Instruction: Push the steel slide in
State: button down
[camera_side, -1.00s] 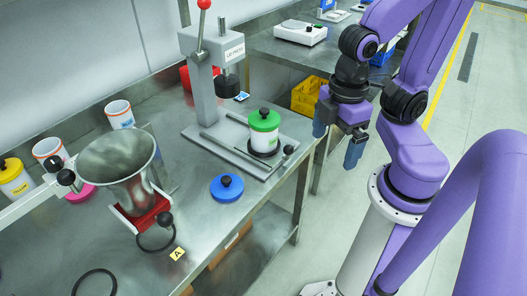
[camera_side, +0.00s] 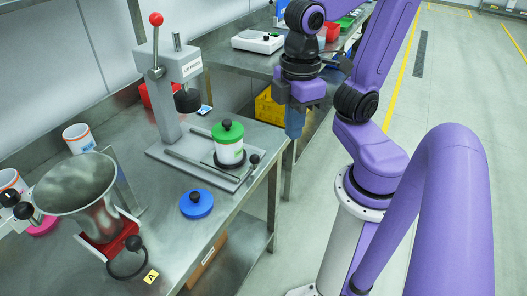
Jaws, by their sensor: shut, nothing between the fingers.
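The steel slide (camera_side: 238,177) of the press lies on the press base. A black knob (camera_side: 254,159) stands at its near right end. A white jar (camera_side: 229,154) with a green lid (camera_side: 227,132) stands upright on the slide, on a black round seat. The jar is in front and right of the dark press head (camera_side: 187,100), not under it. My gripper (camera_side: 294,133) is shut and empty, pointing down. In the picture it is right of the jar and the knob, apart from both, near the bench's right edge.
A grey press column (camera_side: 166,90) with a red-tipped lever stands behind the slide. A blue lid (camera_side: 196,204) lies in front. A steel funnel (camera_side: 78,185) on a red base is at left. A yellow crate (camera_side: 268,108) is behind my gripper.

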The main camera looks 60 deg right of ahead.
jog(key=w+d+m+t+y, duration=0.1)
jog(key=w+d+m, duration=0.2)
jog(key=w+m, duration=0.65)
jog(key=w+d+m+y, duration=0.1)
jog(key=w+d+m, duration=0.3)
jog(key=m, duration=1.1)
jog(key=s+d+m+t+h, duration=0.1)
jog(key=s+d+m+t, duration=0.2)
jog(key=m, duration=0.8)
jog(key=s+d+m+h, duration=0.1)
jog(key=s+d+m, duration=0.2)
jog(key=d+m, duration=0.55)
notch_tip(320, 180, down, 16)
jog(key=a+m, duration=0.3)
jog(key=shift+w+d+f, duration=0.1)
jog(key=shift+w+f, duration=1.05)
jog(key=shift+f, duration=0.35)
jog(key=shift+w+d+f, duration=0.1)
jog(key=shift+w+f, duration=1)
jog(key=shift+f, duration=0.35)
jog(key=shift+w+d+f, duration=0.1)
jog(key=shift+w+f, duration=1.05)
jog(key=shift+f, duration=0.35)
